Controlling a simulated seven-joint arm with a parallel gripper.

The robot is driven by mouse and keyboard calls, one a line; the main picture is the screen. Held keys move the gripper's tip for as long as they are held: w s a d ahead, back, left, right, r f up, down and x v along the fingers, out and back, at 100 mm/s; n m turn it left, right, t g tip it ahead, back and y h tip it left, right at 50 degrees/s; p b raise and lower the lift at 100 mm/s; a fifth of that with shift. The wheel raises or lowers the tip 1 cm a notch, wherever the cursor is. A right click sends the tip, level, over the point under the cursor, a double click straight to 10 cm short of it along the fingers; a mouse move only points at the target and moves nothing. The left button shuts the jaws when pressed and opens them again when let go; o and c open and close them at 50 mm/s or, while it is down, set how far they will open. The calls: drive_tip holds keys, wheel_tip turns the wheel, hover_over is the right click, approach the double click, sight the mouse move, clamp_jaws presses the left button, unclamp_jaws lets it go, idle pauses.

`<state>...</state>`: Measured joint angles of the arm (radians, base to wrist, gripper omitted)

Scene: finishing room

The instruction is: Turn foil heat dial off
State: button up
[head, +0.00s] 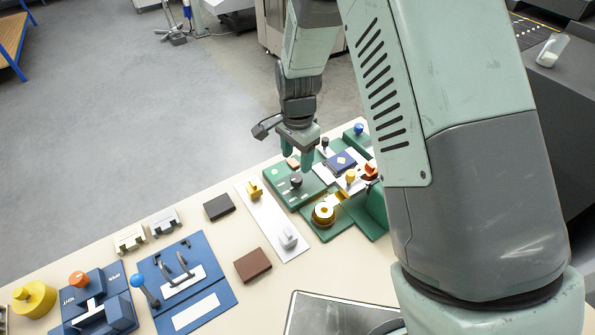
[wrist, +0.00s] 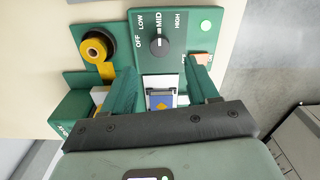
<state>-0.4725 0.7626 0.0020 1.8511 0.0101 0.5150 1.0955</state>
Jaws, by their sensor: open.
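The foil heat dial (wrist: 159,47) is a round black knob on a green panel (wrist: 190,60). White labels OFF, LOW, MID and HIGH are arced around it. Its white pointer line points at MID. In the head view the dial (head: 296,181) is a small dark knob on the green machine. My gripper (wrist: 162,80) is open, with its two green fingers apart and nothing between them that they hold. The fingertips are short of the dial and apart from it in the wrist view. In the head view my gripper (head: 297,160) hangs above the machine, just behind the dial.
A gold foil roll (head: 323,213) sits beside the dial; it also shows in the wrist view (wrist: 97,47). A small green light (wrist: 206,25) is on the panel. A blue plate (head: 342,161) lies behind. A brown block (head: 252,264) and blue fixtures (head: 205,285) stand left on the bench.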

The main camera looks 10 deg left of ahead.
sight(297, 178)
wheel_tip(297, 178, down, 8)
drive_tip(key=shift+r, duration=0.25)
drive_tip(key=shift+c, duration=0.4)
drive_tip(key=c, duration=1)
